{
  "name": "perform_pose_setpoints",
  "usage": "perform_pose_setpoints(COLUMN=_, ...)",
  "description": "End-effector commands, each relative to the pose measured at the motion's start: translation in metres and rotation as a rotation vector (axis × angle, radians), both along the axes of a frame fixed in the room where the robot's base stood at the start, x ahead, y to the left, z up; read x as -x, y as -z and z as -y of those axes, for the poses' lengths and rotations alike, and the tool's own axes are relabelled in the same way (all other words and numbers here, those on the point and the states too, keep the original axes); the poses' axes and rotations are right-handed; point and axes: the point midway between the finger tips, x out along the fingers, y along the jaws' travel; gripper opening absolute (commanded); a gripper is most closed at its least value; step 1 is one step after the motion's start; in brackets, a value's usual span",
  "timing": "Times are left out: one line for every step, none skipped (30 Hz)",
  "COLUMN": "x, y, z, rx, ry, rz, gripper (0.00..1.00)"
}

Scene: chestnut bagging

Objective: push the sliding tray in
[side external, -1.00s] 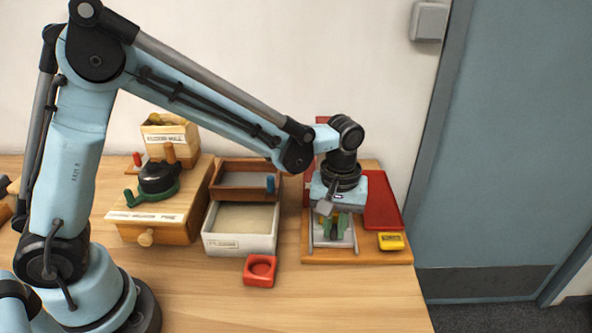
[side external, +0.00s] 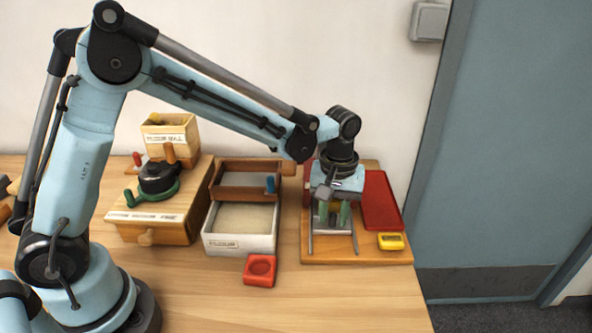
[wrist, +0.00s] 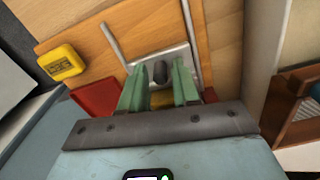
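The sliding tray shows in the wrist view as a grey metal plate (wrist: 176,53) with a dark upright knob (wrist: 160,73). It lies between two thin metal rails on a wooden base; one rail (wrist: 113,42) is at the left. My gripper (wrist: 159,68) is open, with one green finger on each side of the knob and visible gaps between. In the side view my gripper (side external: 333,221) hangs over the far part of the rails. Bare wood shows between the rails' near ends. The tray's far edge is hidden by my gripper; whether the fingers touch the tray is unclear.
A red tray (side external: 380,200) and a yellow box (side external: 391,241) are right of the rails. A white-fronted bin (side external: 240,244), a brown box (side external: 232,191) and a red block (side external: 260,270) are at the left.

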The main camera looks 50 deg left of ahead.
Motion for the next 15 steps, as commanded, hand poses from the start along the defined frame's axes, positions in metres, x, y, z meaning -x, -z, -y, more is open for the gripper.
perform_pose_setpoints(x=0.000, y=0.000, z=0.000, rx=0.000, ry=0.000, rz=0.000, gripper=0.39)
perform_pose_setpoints(x=0.000, y=0.000, z=0.000, rx=0.000, ry=0.000, rz=0.000, gripper=0.42)
perform_pose_setpoints(x=0.000, y=0.000, z=0.000, rx=0.000, ry=0.000, rz=0.000, gripper=0.42)
perform_pose_setpoints(x=0.000, y=0.000, z=0.000, rx=0.000, ry=0.000, rz=0.000, gripper=0.42)
perform_pose_setpoints(x=0.000, y=0.000, z=0.000, rx=0.000, ry=0.000, rz=0.000, gripper=0.42)
perform_pose_setpoints(x=0.000, y=0.000, z=0.000, rx=0.000, ry=0.000, rz=0.000, gripper=0.42)
perform_pose_setpoints(x=0.000, y=0.000, z=0.000, rx=0.000, ry=0.000, rz=0.000, gripper=0.42)
perform_pose_setpoints(x=0.000, y=0.000, z=0.000, rx=0.000, ry=0.000, rz=0.000, gripper=0.42)
perform_pose_setpoints(x=0.000, y=0.000, z=0.000, rx=0.000, ry=0.000, rz=0.000, gripper=0.42)
perform_pose_setpoints(x=0.000, y=0.000, z=0.000, rx=0.000, ry=0.000, rz=0.000, gripper=0.42)
perform_pose_setpoints(x=0.000, y=-0.001, z=0.000, rx=0.000, ry=0.000, rz=0.000, gripper=0.42)
perform_pose_setpoints(x=0.000, y=-0.002, z=0.000, rx=0.000, ry=0.000, rz=0.000, gripper=0.42)
perform_pose_setpoints(x=0.000, y=-0.004, z=0.000, rx=0.000, ry=0.000, rz=0.000, gripper=0.42)
perform_pose_setpoints(x=0.000, y=-0.007, z=0.000, rx=0.000, ry=0.000, rz=0.000, gripper=0.42)
perform_pose_setpoints(x=0.000, y=-0.011, z=0.000, rx=0.000, ry=0.000, rz=0.000, gripper=0.42)
